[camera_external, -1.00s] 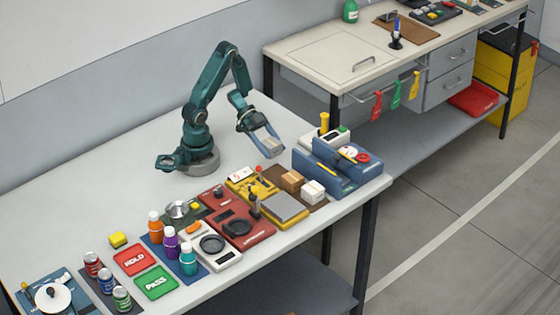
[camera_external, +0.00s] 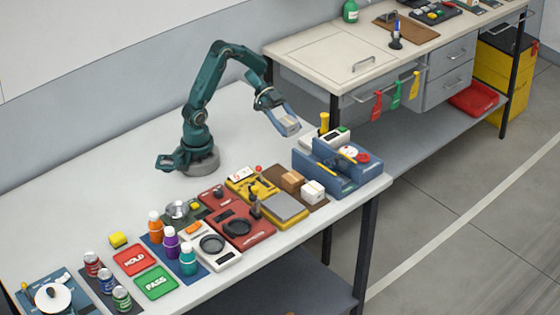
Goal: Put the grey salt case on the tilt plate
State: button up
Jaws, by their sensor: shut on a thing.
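My gripper (camera_external: 288,126) is shut on a small greyish box, the grey salt case (camera_external: 290,123), and holds it in the air above the back right of the table. The case is partly covered by the fingers and is too small to read. A yellow unit with a flat grey plate on top, which looks like the tilt plate (camera_external: 284,207), sits near the table's front right edge. The plate is bare. The gripper is behind it in the picture, well apart from it.
A blue machine (camera_external: 335,170) stands to the right. The table behind is clear.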

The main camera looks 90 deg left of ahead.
jog(key=w+d+r+m+g+h, duration=0.2)
jog(key=w+d, duration=0.1)
jog(key=d, duration=0.5)
jog(key=m+g, duration=0.2)
send_over(287, 203)
notch_tip(287, 203, down, 7)
jog(key=shift+a, duration=0.15)
jog(key=shift+d+f, duration=0.25)
jog(key=shift+f, duration=1.9)
jog(key=shift+f, duration=0.15)
jog(key=o, duration=1.5)
